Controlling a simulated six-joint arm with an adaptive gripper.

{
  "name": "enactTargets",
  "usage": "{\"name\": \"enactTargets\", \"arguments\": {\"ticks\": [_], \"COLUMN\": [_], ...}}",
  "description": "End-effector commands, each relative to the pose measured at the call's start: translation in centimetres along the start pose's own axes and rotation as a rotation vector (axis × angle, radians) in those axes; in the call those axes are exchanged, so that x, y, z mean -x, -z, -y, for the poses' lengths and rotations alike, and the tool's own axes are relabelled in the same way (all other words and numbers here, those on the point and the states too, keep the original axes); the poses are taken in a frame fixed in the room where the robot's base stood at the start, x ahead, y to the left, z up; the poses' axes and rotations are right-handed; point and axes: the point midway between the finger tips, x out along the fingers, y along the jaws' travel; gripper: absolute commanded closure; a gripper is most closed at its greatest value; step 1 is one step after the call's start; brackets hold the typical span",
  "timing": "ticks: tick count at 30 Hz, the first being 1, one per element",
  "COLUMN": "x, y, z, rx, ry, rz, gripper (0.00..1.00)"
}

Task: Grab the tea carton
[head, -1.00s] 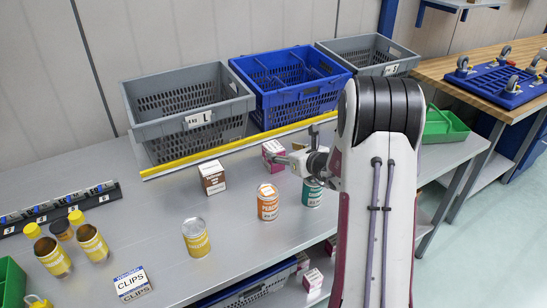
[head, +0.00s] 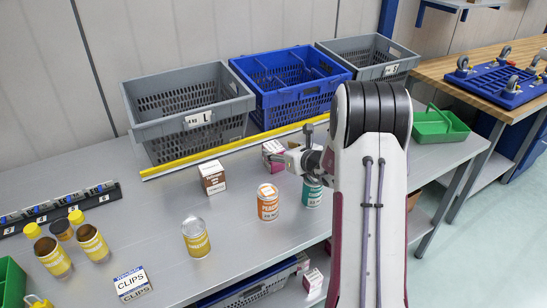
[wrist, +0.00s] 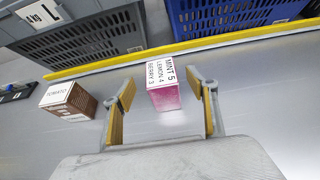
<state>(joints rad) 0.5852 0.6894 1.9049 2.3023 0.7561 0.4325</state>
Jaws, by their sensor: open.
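The tea carton is a pink and white box (head: 272,151) on the bench, in front of the blue basket. In the wrist view the carton (wrist: 164,92) shows a white face reading mint, lemon and berry. My gripper (head: 288,158) is open at the carton, partly covering it in the head view. In the wrist view the carton stands between the two yellow-padded fingers of my gripper (wrist: 161,84), with a gap visible on each side.
A brown carton (head: 212,177) stands to the left, an orange can (head: 268,202) and a teal can (head: 312,194) in front. A yellow strip (head: 240,145) runs behind, below the grey basket (head: 190,115) and blue basket (head: 295,95). The bench between the brown and tea cartons is clear.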

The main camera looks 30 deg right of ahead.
Motion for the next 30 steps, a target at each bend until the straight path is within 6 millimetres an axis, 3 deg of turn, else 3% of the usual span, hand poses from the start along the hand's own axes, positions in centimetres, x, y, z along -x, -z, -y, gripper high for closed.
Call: {"name": "enactTargets", "arguments": {"ticks": [18, 30], "x": [-4.7, -5.1], "y": [-0.1, -0.1], "z": [0.1, 0.1], "rx": [0.001, 0.0], "ry": [-0.001, 0.0], "rz": [0.0, 0.0], "gripper": [0.42, 0.42]}}
